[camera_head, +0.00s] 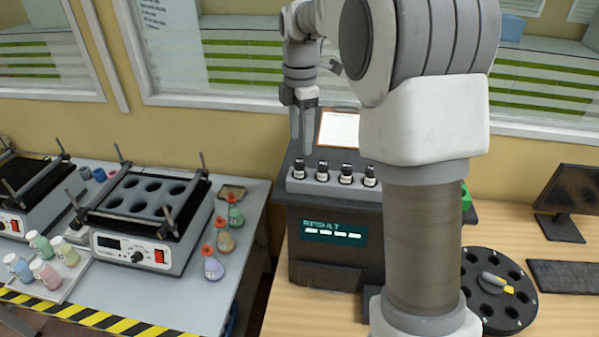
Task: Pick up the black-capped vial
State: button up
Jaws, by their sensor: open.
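Several small vials with black caps and pale labels stand upright in a row on top of a dark analyser (335,240). From left to right they include the leftmost vial (299,169), the second vial (322,172), a third vial (346,174) and the rightmost visible vial (370,176), next to my arm. My gripper (302,146) points down, open, with its fingertips just above or behind the leftmost vial in the picture. Exact depth cannot be told. Nothing shows between the fingers.
A clipboard (338,130) stands behind the vials. My arm hides part of the analyser's right side. A black round carousel (512,308), a monitor (573,190) and a keyboard (565,275) are at right. A shaker (150,225) and coloured flasks (226,240) are at left.

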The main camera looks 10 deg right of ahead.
aim_at(300, 161)
jog(key=f, duration=0.3)
jog(key=f+p, duration=0.1)
jog(key=f, duration=0.3)
jog(key=shift+s+a+f, duration=0.1)
jog(key=shift+s+a, duration=0.05)
jog(key=shift+s, duration=0.05)
jog(key=shift+c, duration=0.3)
grip_shut()
